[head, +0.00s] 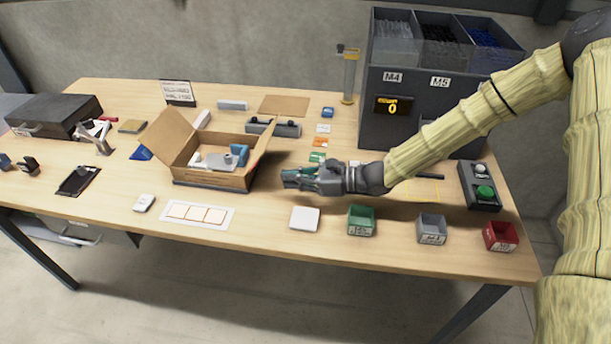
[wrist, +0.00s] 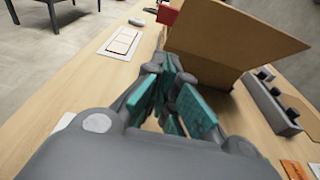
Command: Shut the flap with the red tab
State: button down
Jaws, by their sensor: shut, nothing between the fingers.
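An open cardboard box (head: 212,178) stands in the middle of the table with parts inside. Its left flap (head: 172,130) leans up and outward. Its right flap (head: 262,147) stands up and also shows large in the wrist view (wrist: 232,45). A small red piece (wrist: 168,15) shows at that flap's far left edge in the wrist view; I cannot tell if it is the red tab. No red tab is clear on the box in the head view. My gripper (head: 287,178) is shut and empty, low over the table just right of the box; its teal-padded fingers (wrist: 165,92) point toward the flap side.
A white card with squares (head: 197,215) lies in front of the box. A white pad (head: 304,219) and green (head: 361,221), grey (head: 431,229) and red (head: 500,237) bins line the front edge. A grey block (head: 274,127) lies behind the gripper; a tall feeder (head: 412,110) stands at right.

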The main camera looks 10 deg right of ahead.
jog(key=a, duration=0.1)
jog(key=a+p, duration=0.1)
jog(key=w+a+r, duration=0.1)
jog(key=a, duration=0.1)
jog(key=shift+w+a+r+p, duration=0.25)
jog(key=shift+a+r+p, duration=0.3)
jog(key=shift+a, duration=0.25)
jog(key=shift+r, duration=0.2)
